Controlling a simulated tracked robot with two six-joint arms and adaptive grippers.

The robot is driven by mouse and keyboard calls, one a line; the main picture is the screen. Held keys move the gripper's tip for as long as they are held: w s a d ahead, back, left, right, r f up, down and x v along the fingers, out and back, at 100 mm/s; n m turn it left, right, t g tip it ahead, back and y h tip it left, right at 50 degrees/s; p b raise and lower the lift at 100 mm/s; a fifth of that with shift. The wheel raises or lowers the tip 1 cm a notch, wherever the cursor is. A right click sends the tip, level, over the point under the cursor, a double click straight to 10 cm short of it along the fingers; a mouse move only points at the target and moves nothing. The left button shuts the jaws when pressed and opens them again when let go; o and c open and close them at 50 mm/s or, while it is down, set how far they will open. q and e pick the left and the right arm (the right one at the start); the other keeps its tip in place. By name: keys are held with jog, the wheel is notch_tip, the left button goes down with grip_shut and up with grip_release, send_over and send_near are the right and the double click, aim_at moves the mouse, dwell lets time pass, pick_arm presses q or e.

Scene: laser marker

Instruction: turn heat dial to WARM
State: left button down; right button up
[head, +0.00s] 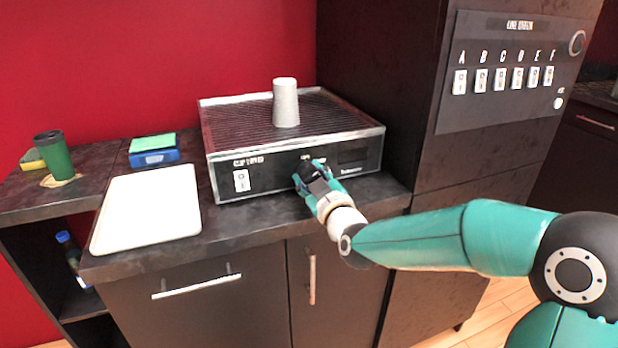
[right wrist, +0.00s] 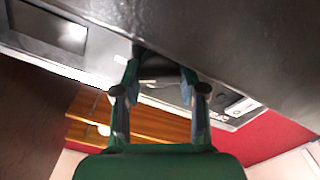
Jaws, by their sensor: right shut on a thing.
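The heating machine (head: 222,180) is a black box with a ribbed top on the counter. Its front panel carries a white switch (head: 241,180) at the left and a dark display (head: 352,155) at the right. My right gripper (head: 306,172) is at the middle of this panel and largely covers the dark heat dial there. In the right wrist view the two green fingers of my right gripper (right wrist: 160,78) are on either side of the dark dial (right wrist: 158,62), shut on it. The dial's pointer and the WARM mark cannot be read. My left gripper is in neither view.
A white cup (head: 286,103) stands upside down on the machine's top. A white tray (head: 147,208), a blue box with a green sponge (head: 153,150) and a green tumbler (head: 55,155) are to the left. A switch panel (head: 508,100) is on the tall cabinet at right.

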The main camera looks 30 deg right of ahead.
jog(key=shift+a, duration=0.1)
jog(key=o, duration=1.2)
jog(key=shift+c, duration=0.2)
jog(key=v, duration=1.2)
jog(key=shift+f, duration=0.15)
